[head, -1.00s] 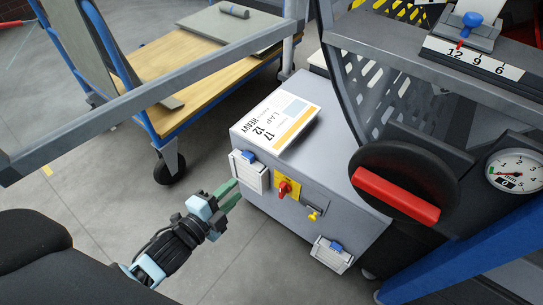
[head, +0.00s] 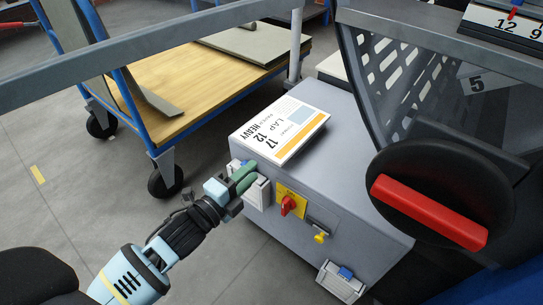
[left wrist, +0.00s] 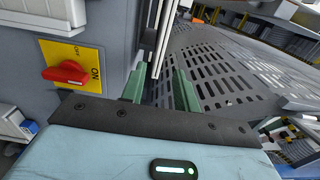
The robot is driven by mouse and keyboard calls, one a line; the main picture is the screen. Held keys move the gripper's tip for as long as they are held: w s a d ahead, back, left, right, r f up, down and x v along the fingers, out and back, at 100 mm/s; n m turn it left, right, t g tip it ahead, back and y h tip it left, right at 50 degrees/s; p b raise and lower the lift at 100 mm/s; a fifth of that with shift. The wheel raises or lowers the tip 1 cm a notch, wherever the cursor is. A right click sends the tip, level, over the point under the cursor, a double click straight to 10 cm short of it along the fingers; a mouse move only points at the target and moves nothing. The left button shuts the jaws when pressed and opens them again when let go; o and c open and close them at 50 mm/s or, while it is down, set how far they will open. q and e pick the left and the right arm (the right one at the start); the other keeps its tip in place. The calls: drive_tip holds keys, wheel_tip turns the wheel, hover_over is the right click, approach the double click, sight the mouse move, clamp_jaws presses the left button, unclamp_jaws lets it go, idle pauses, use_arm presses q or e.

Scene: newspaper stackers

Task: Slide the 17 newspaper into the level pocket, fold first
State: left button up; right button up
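A flat white printed card (head: 283,128) with an orange stripe lies on top of the grey cabinet (head: 345,165). It reads 17, 12, LAP and HEAVY. I cannot tell whether it is the newspaper; no other newspaper marked 17 is clear, nor a level pocket. My left gripper (head: 244,178) is at the cabinet's front, by the upper white holder (head: 259,192) with a blue clip. In the left wrist view its green fingers (left wrist: 160,92) stand apart, with pale upright edges just beyond them. I cannot tell whether they touch the holder. My right gripper is not in view.
A red switch on a yellow plate (head: 290,203) and a yellow key-like part (head: 320,236) sit beside the holder. A second white holder (head: 340,283) is lower down. A black wheel with a red handle (head: 428,212) stands right. A wooden-decked cart (head: 190,80) is behind left.

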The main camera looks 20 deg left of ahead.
sight(267, 158)
use_arm(q)
drive_tip(key=b+x, duration=0.1)
drive_tip(key=x, duration=0.4)
drive_tip(key=shift+w, duration=0.15)
drive_tip(key=shift+x, duration=0.8)
drive_tip(key=c, duration=0.4)
clamp_jaws()
